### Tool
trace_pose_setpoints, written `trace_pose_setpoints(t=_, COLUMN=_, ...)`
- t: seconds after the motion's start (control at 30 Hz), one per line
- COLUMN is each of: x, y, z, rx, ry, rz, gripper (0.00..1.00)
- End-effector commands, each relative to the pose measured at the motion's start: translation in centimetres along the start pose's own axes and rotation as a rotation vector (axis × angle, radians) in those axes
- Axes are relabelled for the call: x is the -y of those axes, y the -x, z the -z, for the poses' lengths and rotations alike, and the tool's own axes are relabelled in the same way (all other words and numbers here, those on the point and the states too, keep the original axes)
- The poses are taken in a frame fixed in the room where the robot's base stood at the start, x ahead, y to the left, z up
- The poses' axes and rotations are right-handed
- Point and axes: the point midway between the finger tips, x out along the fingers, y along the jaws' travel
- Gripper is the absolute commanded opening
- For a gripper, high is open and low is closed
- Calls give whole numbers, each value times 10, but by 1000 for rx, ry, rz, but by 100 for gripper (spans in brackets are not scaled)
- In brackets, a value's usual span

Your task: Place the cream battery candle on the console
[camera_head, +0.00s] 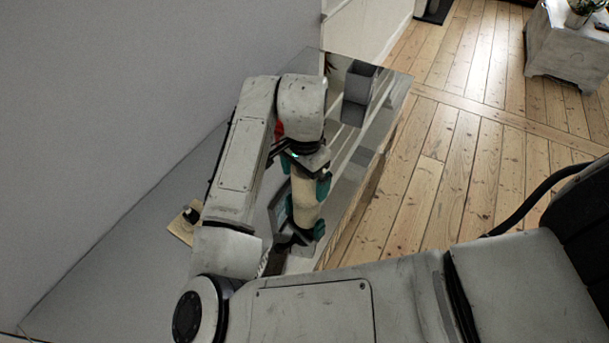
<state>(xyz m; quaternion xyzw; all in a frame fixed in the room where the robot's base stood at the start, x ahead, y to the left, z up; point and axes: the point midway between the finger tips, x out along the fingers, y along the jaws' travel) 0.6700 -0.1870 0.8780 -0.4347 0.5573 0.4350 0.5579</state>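The cream battery candle (304,203) is a small pale cylinder held at the end of my arm. My gripper (306,203), with teal finger pads, is shut around it, and the fingers hide part of its sides. The console (392,98) is a long, glossy grey surface running along the wall. The candle and gripper appear over its right part. From this single view I cannot tell whether the candle's base touches the top or is held above it.
A grey box-like object (358,84) stands at the console's far end. Something red (279,129) shows partly behind my arm. A small wooden piece with a dark item (184,222) lies at left. Bare floorboards (450,150) are at right, with a white chest (565,50) beyond.

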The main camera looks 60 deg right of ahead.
Motion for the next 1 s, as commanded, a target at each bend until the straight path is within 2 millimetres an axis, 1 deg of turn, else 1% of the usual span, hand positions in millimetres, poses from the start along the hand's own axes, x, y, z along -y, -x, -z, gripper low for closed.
trace_pose_setpoints(t=0.17, x=0, y=1, z=0, rx=0, ry=0, rz=0, gripper=100)
trace_pose_setpoints(t=0.33, x=0, y=12, z=1, rx=-2, ry=-1, rz=1, gripper=100)
trace_pose_setpoints(t=0.47, x=0, y=34, z=1, rx=-1, ry=-3, rz=3, gripper=100)
trace_pose_setpoints(t=0.7, x=1, y=85, z=0, rx=1, ry=-1, rz=4, gripper=100)
trace_pose_setpoints(t=0.8, x=1, y=102, z=0, rx=2, ry=-2, rz=4, gripper=100)
trace_pose_setpoints(t=0.9, x=1, y=114, z=0, rx=2, ry=-2, rz=2, gripper=100)
trace_pose_setpoints(t=1.0, x=0, y=121, z=0, rx=1, ry=0, rz=2, gripper=100)
